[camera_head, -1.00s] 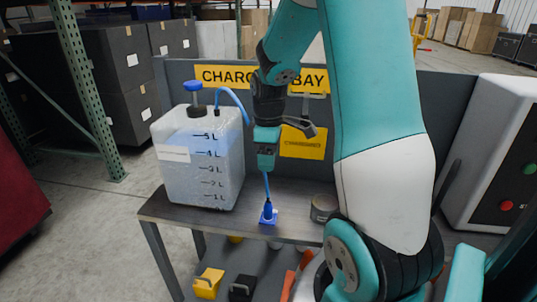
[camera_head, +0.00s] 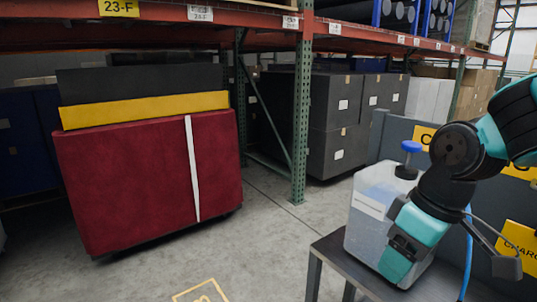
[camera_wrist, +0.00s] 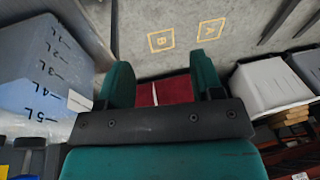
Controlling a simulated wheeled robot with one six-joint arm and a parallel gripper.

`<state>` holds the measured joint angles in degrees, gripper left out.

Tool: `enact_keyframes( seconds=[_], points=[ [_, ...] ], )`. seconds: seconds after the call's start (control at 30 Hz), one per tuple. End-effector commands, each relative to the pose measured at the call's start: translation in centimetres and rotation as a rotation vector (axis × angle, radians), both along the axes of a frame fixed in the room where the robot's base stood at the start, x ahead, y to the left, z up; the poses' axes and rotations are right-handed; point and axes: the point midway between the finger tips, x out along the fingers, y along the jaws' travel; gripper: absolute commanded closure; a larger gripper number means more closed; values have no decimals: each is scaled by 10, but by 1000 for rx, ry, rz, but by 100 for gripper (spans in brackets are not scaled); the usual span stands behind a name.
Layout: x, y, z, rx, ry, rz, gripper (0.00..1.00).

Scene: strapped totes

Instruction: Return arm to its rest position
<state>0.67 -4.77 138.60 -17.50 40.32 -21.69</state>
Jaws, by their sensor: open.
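My gripper (camera_head: 394,268) is at the lower right of the head view, angled downward. It overlaps the front of a translucent jug with a blue cap (camera_head: 378,190); I cannot tell whether they touch. In the wrist view, the two teal fingers of my gripper (camera_wrist: 162,78) stand apart with nothing held between them. The jug with its litre marks (camera_wrist: 45,75) shows at the left of that view. My arm reaches in from the right edge of the head view.
The jug stands on a grey metal bench (camera_head: 335,255). A blue hose (camera_head: 467,265) hangs beside my gripper. A dark red tote with a white strap (camera_head: 150,180) stands at left. Grey boxes (camera_head: 340,120) fill the rack behind. Concrete floor between is clear.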

Motion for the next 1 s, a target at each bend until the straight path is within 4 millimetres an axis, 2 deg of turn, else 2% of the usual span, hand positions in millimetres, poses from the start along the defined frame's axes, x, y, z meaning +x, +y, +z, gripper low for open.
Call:
enact_keyframes(
  seconds=[0.03, 0.1, 0.27, 0.3, 0.73, 0.83, 1.0],
  points=[
    [-17, 22, 7, 26, 0, 21, 40],
    [-40, 45, 13, 61, 13, 33, 40],
    [-97, 85, 24, 129, 58, 66, 40],
    [-104, 88, 36, 136, 68, 63, 40],
    [-98, 85, 145, 132, 67, 53, 40],
    [-98, 85, 159, 132, 67, 53, 40],
    [-98, 85, 163, 132, 67, 53, 40]
  ],
)
